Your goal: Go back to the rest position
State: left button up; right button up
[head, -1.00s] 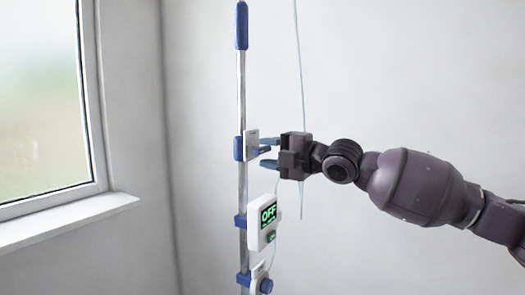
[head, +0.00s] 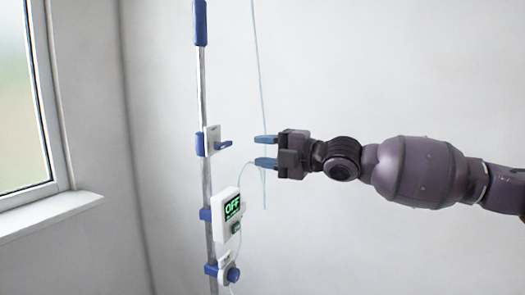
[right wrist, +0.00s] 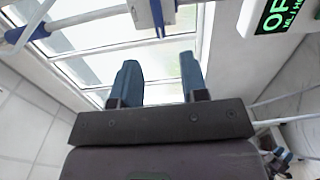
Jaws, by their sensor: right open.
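My right gripper (head: 266,151) is open and empty, with its blue fingers pointing left toward the upright metal pole (head: 206,175). A gap separates the fingertips from the white clamp block with a blue lever (head: 222,144) on the pole. In the right wrist view the two blue fingers (right wrist: 160,85) are spread with nothing between them. A white pump box (head: 227,214) with a green "OFF" display is fixed lower on the pole; its display also shows in the right wrist view (right wrist: 277,15).
A small white unit with a blue knob (head: 228,271) sits below the pump box. A thin pale tube (head: 260,80) hangs close by my right gripper. A window (head: 25,110) with a white sill (head: 45,212) is at the left. The wall around my right arm looks clear.

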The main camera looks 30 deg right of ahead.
pick_arm(q)
jog(key=shift+w+d+r, duration=0.1)
jog(key=shift+w+r, duration=0.05)
jog(key=shift+w, duration=0.2)
pick_arm(e)
jog(key=s+a+f+m+h+p, duration=0.1)
jog(key=s+a+f+m, duration=0.2)
jog(key=f, duration=0.5)
jog(key=s+f+m+t+h+p, duration=0.1)
jog(key=s+f+m+h+p, duration=0.15)
jog(key=f+m, duration=0.45)
jog(key=s+a+f+m+h+p, duration=0.1)
jog(key=s+a+f+m, duration=0.15)
jog(key=f, duration=0.65)
pick_arm(q)
notch_tip(320, 180, up, 8)
jog(key=t+p, duration=0.1)
jog(key=p, duration=0.3)
pick_arm(e)
jog(key=s+d+f+m+g+h, duration=0.1)
jog(key=s+f+m+h, duration=0.1)
jog(key=s+f+m, duration=0.2)
jog(key=s+d+f+m+g+h, duration=0.1)
jog(key=s+f+m, duration=0.3)
jog(key=s+f, duration=0.6)
jog(key=s+d+f+m+g+h, duration=0.2)
jog(key=s+f, duration=0.5)
jog(key=s, duration=1.1)
jog(key=shift+m+h, duration=0.75)
jog(key=shift+m, duration=0.3)
